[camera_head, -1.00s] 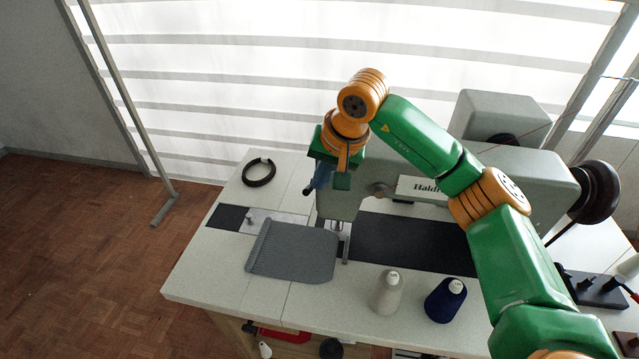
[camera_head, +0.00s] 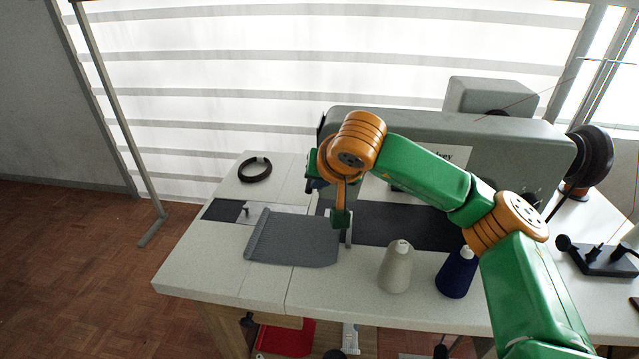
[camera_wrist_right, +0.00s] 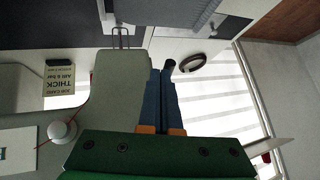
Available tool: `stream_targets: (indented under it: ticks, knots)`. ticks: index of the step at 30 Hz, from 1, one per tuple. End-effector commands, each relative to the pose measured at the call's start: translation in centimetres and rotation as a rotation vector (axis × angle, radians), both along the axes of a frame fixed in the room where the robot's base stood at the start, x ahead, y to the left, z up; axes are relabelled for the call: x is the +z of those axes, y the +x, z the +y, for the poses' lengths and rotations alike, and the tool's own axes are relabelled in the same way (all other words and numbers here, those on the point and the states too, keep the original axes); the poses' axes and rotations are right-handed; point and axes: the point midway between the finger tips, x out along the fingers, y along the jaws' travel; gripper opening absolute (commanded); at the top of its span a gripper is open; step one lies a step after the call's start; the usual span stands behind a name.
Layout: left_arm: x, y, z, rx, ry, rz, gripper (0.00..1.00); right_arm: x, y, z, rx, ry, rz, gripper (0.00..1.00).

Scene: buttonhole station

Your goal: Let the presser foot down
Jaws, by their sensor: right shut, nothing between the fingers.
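The grey buttonhole machine (camera_head: 520,135) stands on the table, its head end (camera_wrist_right: 120,85) filling the left-middle of the wrist view. A thin metal wire part (camera_wrist_right: 121,38) projects from that end near the bed; the presser foot's height cannot be told. My right gripper (camera_wrist_right: 161,74) has its blue fingers together and empty, alongside the head end. A dark round-ended piece (camera_wrist_right: 169,66), perhaps the lifter lever, shows at the fingertips; contact is unclear. In the head view my right wrist covers the foot and the fingers. My left gripper is out of view.
Grey fabric (camera_head: 292,238) lies on the table (camera_head: 215,270) at the machine's front. A black ring (camera_head: 255,170) lies behind it. A white cone (camera_head: 396,268) and a navy cone (camera_head: 455,274) stand near the front edge. The table's left end is mostly clear.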

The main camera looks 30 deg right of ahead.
Motion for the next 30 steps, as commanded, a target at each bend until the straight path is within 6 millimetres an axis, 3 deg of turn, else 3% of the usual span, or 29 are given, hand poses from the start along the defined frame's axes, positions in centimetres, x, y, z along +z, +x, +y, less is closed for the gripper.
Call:
stream_targets:
  ticks: [30]
  knots:
    - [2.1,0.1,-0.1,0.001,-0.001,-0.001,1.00,2.4,-0.1,0.1,0.001,0.000,0.001,0.00]
